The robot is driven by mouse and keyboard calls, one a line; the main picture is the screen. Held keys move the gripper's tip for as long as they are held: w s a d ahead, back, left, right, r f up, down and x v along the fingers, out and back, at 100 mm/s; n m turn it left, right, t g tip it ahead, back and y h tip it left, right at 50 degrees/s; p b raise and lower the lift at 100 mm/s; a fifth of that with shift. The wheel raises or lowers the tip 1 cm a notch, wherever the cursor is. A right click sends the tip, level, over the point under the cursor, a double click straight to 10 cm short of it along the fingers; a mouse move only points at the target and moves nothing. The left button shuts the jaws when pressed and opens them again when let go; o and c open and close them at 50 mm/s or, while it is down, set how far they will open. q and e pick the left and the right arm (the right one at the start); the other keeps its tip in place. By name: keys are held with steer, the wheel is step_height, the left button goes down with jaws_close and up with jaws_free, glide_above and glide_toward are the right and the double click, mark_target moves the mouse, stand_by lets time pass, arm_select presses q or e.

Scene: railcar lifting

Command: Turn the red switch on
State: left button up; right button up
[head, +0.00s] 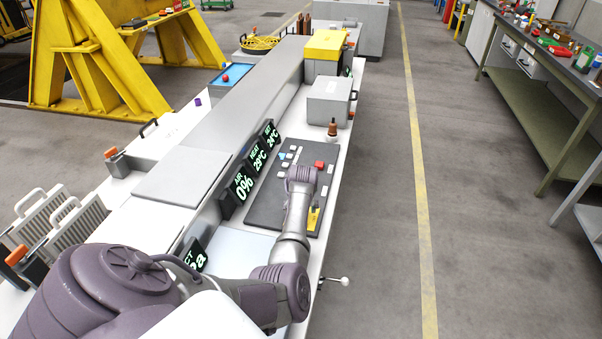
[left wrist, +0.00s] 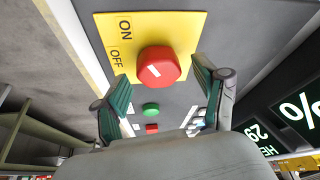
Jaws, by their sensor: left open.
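The red switch (left wrist: 159,67) is a round knob with a short white mark, on a yellow plate (left wrist: 185,25) printed ON and OFF. I cannot tell for sure which label the mark points at. My left gripper (left wrist: 160,72) is open, with one green-padded finger on each side of the knob in the picture; no clear contact shows. In the head view the yellow plate (head: 314,221) shows at the near right of the dark control panel (head: 264,212). There my arm hides most of the gripper and the knob. My right gripper is not in view.
The panel also carries a green button (left wrist: 151,109), a small red button (left wrist: 152,129) and white buttons. Lit displays (head: 242,187) stand along its left side. A grey box (head: 329,101) sits beyond it. The aisle (head: 380,200) to the right is clear.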

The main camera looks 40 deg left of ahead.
arm_select(q)
steer(key=v, duration=1.1)
steer(key=shift+r, duration=0.35)
